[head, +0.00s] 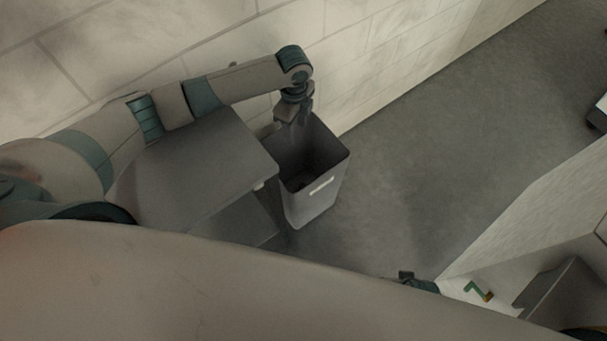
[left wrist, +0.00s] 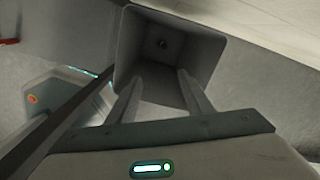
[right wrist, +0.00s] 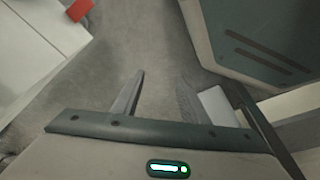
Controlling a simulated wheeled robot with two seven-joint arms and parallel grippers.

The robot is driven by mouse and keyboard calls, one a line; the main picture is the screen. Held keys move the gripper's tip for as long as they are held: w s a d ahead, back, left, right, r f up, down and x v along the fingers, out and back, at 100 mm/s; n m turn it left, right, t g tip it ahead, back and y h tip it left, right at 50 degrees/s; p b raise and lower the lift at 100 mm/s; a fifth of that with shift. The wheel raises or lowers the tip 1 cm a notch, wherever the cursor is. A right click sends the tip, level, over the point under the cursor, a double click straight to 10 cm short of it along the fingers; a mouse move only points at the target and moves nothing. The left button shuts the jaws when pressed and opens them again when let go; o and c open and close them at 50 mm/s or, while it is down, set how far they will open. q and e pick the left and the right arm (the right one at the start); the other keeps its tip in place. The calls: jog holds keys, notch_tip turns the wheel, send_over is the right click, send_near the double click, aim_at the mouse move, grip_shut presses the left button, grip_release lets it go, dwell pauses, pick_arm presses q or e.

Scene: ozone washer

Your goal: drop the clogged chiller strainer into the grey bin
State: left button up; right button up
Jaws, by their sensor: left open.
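The grey bin (head: 325,195) stands on the floor by the wall, beside a grey cabinet. My left gripper (head: 294,120) points down over the bin's opening. In the left wrist view its two fingers (left wrist: 160,76) are apart with nothing between them, and the bin's inner wall (left wrist: 205,48) shows beyond. A small dark round thing (left wrist: 162,44) lies on the bin's floor; it may be the strainer, but it is too small to tell. My right gripper (right wrist: 162,78) shows its fingers apart and empty, above the floor in the right wrist view.
The grey cabinet (head: 195,175) is close to the left of the bin, under my left arm. A pale block wall (head: 190,45) runs behind. Open floor (head: 430,160) lies right of the bin. A pale panel (head: 540,205) stands at the right.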

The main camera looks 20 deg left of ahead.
pick_arm(q)
notch_tip(320, 180, up, 6)
jog(key=shift+r, duration=0.15)
pick_arm(e)
jog(key=shift+d+f, duration=0.1)
jog(key=shift+f, duration=0.5)
jog(key=shift+r, duration=0.2)
jog(key=shift+s, duration=0.1)
